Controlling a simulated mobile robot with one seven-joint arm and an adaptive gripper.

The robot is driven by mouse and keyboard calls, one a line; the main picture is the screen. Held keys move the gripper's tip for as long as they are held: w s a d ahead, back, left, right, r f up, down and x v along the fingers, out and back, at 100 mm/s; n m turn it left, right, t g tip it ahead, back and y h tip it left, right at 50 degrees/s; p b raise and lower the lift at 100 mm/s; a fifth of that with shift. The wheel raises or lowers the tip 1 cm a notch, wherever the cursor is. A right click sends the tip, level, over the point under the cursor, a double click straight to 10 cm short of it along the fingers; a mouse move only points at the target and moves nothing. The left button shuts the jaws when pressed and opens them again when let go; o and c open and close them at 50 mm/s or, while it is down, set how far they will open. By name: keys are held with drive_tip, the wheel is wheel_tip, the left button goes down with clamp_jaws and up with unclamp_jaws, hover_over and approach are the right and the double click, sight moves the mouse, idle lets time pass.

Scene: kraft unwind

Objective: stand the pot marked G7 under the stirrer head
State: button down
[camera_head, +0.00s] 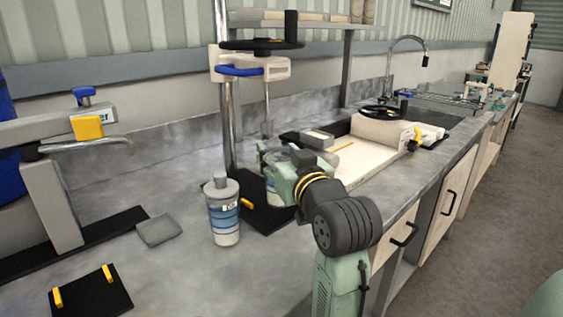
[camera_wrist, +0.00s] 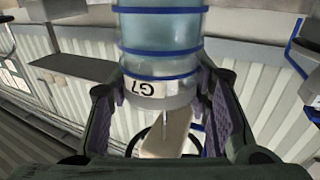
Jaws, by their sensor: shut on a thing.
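The pot marked G7 (camera_wrist: 160,62), clear blue with darker blue bands and a pale labelled end, fills the space between my fingers in the wrist view. My gripper (camera_wrist: 163,98) is shut on it.
A similar blue-banded pot (camera_head: 224,212) stands upright, left of the base; its label is too small to read. A grey cloth (camera_head: 158,229), a black plate with yellow tabs (camera_head: 92,296) and a grey press (camera_head: 55,190) are further left. A pale tray (camera_head: 375,150) lies right.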

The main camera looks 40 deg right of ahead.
drive_tip(key=shift+w+d, duration=0.2)
drive_tip(key=shift+d, duration=0.1)
drive_tip(key=shift+w+d+f+p, duration=0.15)
drive_tip(key=shift+d+f+p, duration=0.05)
drive_tip(key=shift+f, duration=0.45)
drive_tip(key=shift+w+d+f+p, duration=0.1)
drive_tip(key=shift+d+f+p, duration=0.05)
drive_tip(key=shift+f, duration=1)
drive_tip(key=shift+f, duration=0.2)
drive_tip(key=c, duration=0.8)
unclamp_jaws()
drive_tip(key=shift+c, duration=0.2)
drive_tip(key=shift+r, duration=0.15)
